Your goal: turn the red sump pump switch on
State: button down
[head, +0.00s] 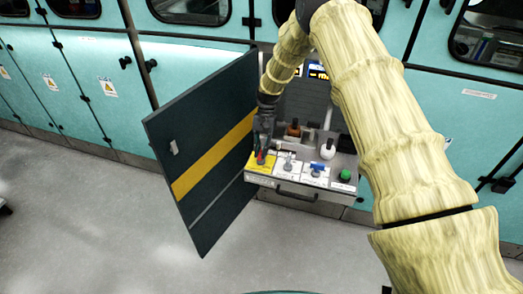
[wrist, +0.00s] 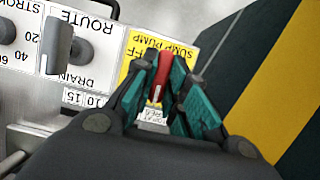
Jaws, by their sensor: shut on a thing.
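The red sump pump switch (wrist: 160,76) stands on a yellow plate (wrist: 133,70) marked SUMP PUMP, with part of the word OFF visible beside it. My gripper (wrist: 164,72) has its teal fingers shut on the red switch, one finger on each side. In the head view my gripper (head: 262,156) reaches down to the left end of the panel, and a bit of red shows between its fingers. The fingers hide the switch's base and part of the plate's lettering.
Next to it are a grey ROUTE knob (wrist: 82,50), a blue-handled control (head: 317,168) and a green button (head: 345,175). A dark open door with a yellow stripe (head: 213,157) stands close on the left. A white knob (head: 327,149) and a brown one (head: 293,128) stand behind.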

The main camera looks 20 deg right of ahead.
jog(key=c, duration=1.4)
grip_release()
jog(key=shift+c, duration=0.2)
jog(key=shift+r, duration=0.1)
jog(key=v, duration=1.1)
jog(key=shift+w+r, duration=0.15)
jog(key=shift+r, duration=0.2)
